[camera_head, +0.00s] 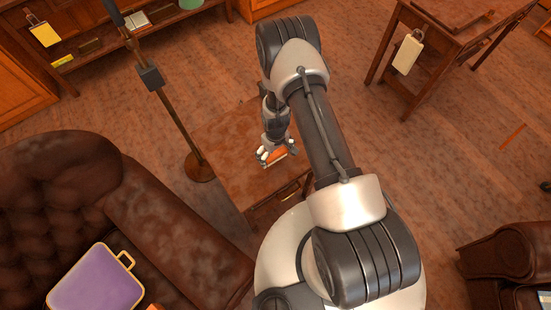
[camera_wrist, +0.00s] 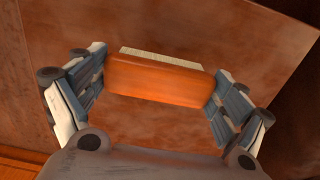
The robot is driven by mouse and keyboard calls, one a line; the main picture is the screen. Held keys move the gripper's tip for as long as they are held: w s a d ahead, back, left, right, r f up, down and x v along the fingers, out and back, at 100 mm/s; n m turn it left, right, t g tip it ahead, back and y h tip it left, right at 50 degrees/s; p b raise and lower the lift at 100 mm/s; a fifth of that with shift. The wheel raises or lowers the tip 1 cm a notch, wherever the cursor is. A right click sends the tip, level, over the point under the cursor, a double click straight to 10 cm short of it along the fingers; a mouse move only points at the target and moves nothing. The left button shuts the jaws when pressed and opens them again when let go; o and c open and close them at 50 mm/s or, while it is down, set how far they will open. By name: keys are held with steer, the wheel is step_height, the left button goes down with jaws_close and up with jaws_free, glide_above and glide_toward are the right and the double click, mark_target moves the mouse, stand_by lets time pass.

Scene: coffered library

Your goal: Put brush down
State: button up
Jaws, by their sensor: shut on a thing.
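The brush has an orange wooden back and a strip of pale bristles along its far side. In the wrist view the brush (camera_wrist: 160,80) lies between the two fingers of my gripper (camera_wrist: 160,92), which is shut on its two ends. In the head view my gripper (camera_head: 274,152) is over a small brown wooden table (camera_head: 232,140), and the brush (camera_head: 277,157) shows as a small orange piece at the fingertips. The tabletop (camera_wrist: 150,123) is under the brush in the wrist view. I cannot tell whether the brush touches it.
A dark leather sofa (camera_head: 165,225) with a purple case (camera_head: 96,283) is at left. A lamp pole (camera_head: 172,108) on a round base stands just left of the table. A desk (camera_head: 440,55) is at upper right, an armchair (camera_head: 510,255) at lower right. Open floor lies between.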

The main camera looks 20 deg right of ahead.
mark_target(275, 158)
steer(key=shift+f+b, duration=0.5)
steer(key=shift+f, duration=1.4)
steer(key=shift+f, duration=0.1)
steer(key=o, duration=0.5)
steer(key=shift+f, duration=0.1)
steer(key=shift+o, duration=0.9)
